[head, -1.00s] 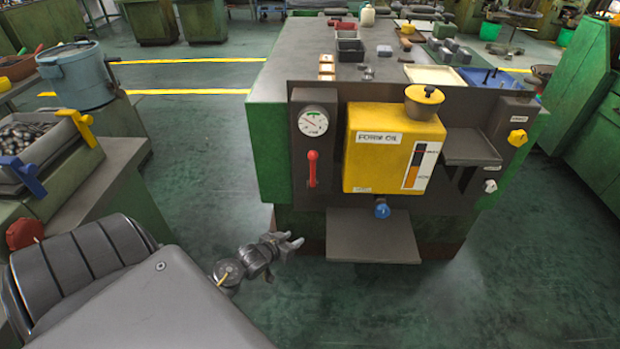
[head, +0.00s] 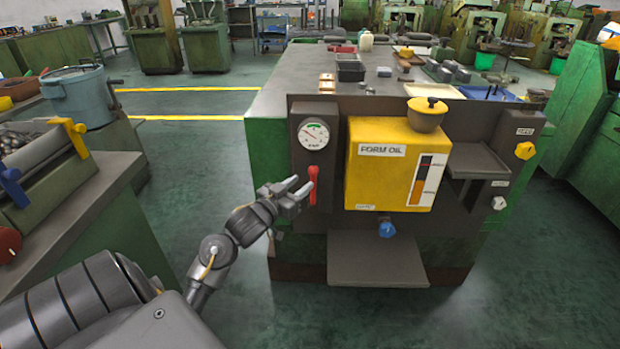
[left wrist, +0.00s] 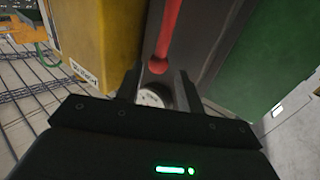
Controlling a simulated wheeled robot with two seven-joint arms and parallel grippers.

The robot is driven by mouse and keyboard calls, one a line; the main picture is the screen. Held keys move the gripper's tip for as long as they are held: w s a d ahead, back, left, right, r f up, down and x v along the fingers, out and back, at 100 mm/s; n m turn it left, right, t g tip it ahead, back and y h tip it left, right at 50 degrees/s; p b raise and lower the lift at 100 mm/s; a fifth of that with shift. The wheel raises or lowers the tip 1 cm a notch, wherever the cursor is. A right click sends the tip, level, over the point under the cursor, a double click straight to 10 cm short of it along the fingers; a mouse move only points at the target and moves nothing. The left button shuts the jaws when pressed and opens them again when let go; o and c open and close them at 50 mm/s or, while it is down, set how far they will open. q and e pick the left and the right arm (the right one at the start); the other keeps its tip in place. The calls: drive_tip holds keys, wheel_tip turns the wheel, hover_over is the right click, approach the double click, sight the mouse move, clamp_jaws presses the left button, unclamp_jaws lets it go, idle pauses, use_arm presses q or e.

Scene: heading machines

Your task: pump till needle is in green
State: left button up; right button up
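The red pump lever (head: 313,186) stands upright on the dark front panel of the machine, under the round white gauge (head: 313,134). The gauge has a green patch near its top; its thin needle is too small to read surely. My left gripper (head: 301,190) is open, with its fingertips just left of the lever's lower part in the head view. In the left wrist view, the lever (left wrist: 168,35) with its round knob lies ahead of the spread fingers (left wrist: 158,88), and part of the gauge (left wrist: 152,98) shows between them. I see no contact. My right gripper is out of view.
A yellow FORM OIL tank (head: 394,165) sits right of the lever, with a blue knob (head: 387,229) below it. A grey shelf (head: 378,262) juts out low in front. A bench (head: 90,205) with a bin stands at left. The floor between is free.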

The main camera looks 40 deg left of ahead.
sight(313, 190)
use_arm(q)
drive_tip(key=shift+w+a, duration=0.15)
drive_tip(key=shift+w, duration=2.55)
clamp_jaws()
